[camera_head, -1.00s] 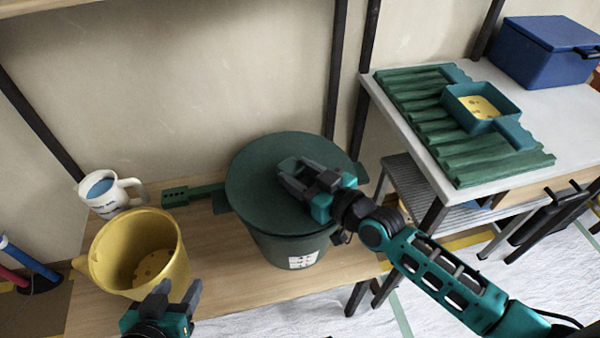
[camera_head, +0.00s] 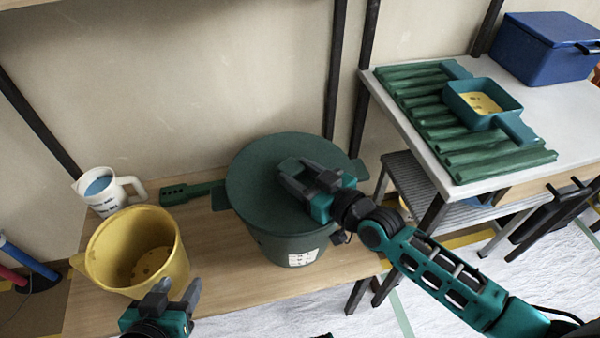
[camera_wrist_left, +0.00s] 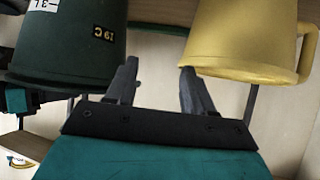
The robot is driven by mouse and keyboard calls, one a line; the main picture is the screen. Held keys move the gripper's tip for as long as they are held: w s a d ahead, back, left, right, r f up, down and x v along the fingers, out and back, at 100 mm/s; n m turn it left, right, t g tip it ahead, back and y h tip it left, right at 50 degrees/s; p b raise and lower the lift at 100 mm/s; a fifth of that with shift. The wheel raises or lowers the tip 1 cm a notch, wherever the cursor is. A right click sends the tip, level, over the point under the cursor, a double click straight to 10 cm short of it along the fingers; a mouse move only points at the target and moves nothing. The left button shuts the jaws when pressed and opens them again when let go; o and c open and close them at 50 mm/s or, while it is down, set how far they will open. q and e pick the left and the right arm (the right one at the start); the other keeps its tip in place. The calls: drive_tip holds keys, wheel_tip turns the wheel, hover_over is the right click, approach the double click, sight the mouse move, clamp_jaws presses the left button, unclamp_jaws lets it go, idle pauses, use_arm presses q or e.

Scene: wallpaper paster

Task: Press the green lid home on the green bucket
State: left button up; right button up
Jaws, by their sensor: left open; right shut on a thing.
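The green bucket (camera_head: 290,248) stands on the wooden bench, with a white label on its front. The round green lid (camera_head: 262,165) lies over the bucket's mouth; whether it is fully seated cannot be told. My right gripper (camera_head: 285,172) is over the lid, its fingers on or just above the top; what it grips is hidden. My left gripper (camera_head: 178,292) is open and empty in front of the yellow bucket. In the left wrist view the open fingers (camera_wrist_left: 157,80) show below and between the green bucket (camera_wrist_left: 70,45) and the yellow bucket (camera_wrist_left: 245,40).
A flat green holed handle (camera_head: 185,194) lies behind. At right, a table (camera_head: 420,150) bears green corrugated sheets, a teal tray (camera_head: 500,118) and a blue box (camera_head: 545,50).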

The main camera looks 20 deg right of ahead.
use_arm(q)
drive_tip(key=shift+f+b, duration=0.4)
drive_tip(key=shift+f, duration=0.05)
use_arm(e)
drive_tip(key=shift+f, duration=0.6)
drive_tip(key=o, duration=1.4)
use_arm(q)
wheel_tip(320, 180, up, 2)
drive_tip(key=p, duration=0.2)
drive_tip(key=shift+r+p, duration=0.2)
drive_tip(key=shift+p, duration=0.1)
use_arm(e)
drive_tip(key=v, duration=1.3)
use_arm(q)
drive_tip(key=s+a+r+y+p, duration=0.1)
drive_tip(key=a+r+p, duration=0.2)
drive_tip(key=p, duration=0.6)
wheel_tip(320, 180, up, 2)
drive_tip(key=shift+s+r, duration=0.1)
drive_tip(key=shift+s, duration=0.25)
use_arm(e)
drive_tip(key=s+m+g+h, duration=0.1)
drive_tip(key=h, duration=0.1)
drive_tip(key=s+m+g+h, duration=0.1)
drive_tip(key=s+h, duration=0.1)
drive_tip(key=s+f+m+g+h, duration=0.1)
drive_tip(key=s+h, duration=0.1)
